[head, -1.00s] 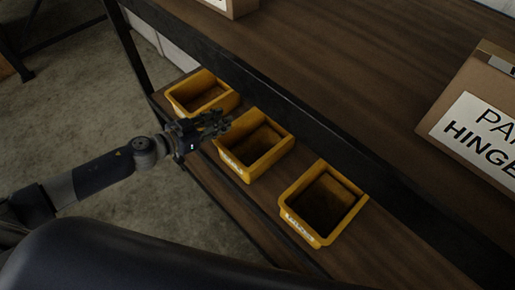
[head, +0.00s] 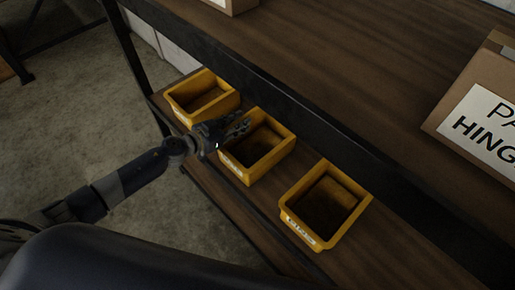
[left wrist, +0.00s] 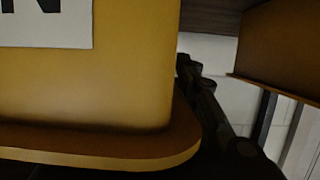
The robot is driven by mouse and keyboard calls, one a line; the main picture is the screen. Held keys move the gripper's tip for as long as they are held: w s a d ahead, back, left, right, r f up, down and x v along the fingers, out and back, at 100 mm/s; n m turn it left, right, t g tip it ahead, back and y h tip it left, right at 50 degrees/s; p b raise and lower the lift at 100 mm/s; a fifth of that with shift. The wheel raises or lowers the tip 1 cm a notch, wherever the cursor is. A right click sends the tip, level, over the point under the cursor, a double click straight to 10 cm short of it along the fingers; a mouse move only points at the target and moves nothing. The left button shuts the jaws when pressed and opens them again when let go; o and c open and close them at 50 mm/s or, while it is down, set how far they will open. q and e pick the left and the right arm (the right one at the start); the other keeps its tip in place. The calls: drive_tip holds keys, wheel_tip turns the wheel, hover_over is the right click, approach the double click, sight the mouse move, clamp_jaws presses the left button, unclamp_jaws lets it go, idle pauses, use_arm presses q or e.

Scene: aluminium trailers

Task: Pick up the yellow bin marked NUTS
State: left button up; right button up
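Three yellow bins stand in a row on the lower shelf in the head view: a left bin (head: 203,94), a middle bin (head: 262,158) and a right bin (head: 326,203). Their front labels are too small or blurred to read surely, so I cannot tell which is NUTS. My left gripper (head: 243,123) is over the left rim of the middle bin, fingers apart, with nothing visible between them. In the left wrist view a yellow bin (left wrist: 110,90) fills the left side, with a letter N on its cut-off white label. A dark finger shows beside it. My right gripper is out of view.
The upper shelf's dark front edge (head: 290,100) runs just behind and above the bins. A cardboard box (head: 480,110) marked HINGES in part stands on the upper shelf at right. A dark post (head: 128,60) stands left of the bins. Concrete floor lies open at left.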

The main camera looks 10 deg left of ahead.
use_arm(q)
clamp_jaws()
drive_tip(key=shift+r, duration=0.2)
drive_tip(key=shift+r, duration=0.1)
